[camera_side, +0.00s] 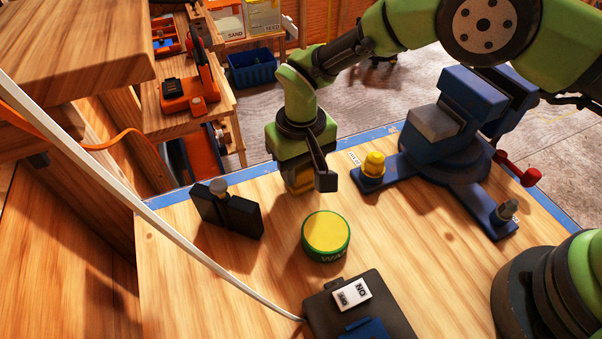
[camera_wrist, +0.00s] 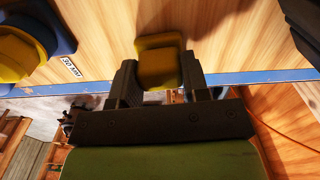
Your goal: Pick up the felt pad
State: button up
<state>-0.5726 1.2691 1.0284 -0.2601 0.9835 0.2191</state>
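The felt pad (camera_wrist: 158,68) is a small yellow block in the wrist view. It sits between the two dark fingers of my gripper (camera_wrist: 160,82), with no clear gap on either side. In the side view, my gripper (camera_side: 305,185) points down over the far part of the wooden bench, and a bit of the yellow pad (camera_side: 301,184) shows under it. The near finger hides part of the pad there. I cannot tell whether the pad's underside touches the bench.
A green tin with a yellow top (camera_side: 326,232) stands in front of my gripper. A black upright holder (camera_side: 227,211) is to the left. A dark case (camera_side: 350,305) lies at the front.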

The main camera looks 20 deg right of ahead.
aim_at(301, 167)
jog(key=shift+r, duration=0.1)
notch_tip(301, 167, up, 10)
jog(key=shift+f, duration=0.1)
dwell(0.4)
jog(key=shift+o, duration=0.4)
jog(key=shift+s, duration=0.15)
jog(key=s+a, duration=0.1)
jog(key=s, duration=1)
jog(key=shift+s+f, duration=0.1)
jog(key=shift+f, duration=2.65)
jog(key=shift+f, duration=0.65)
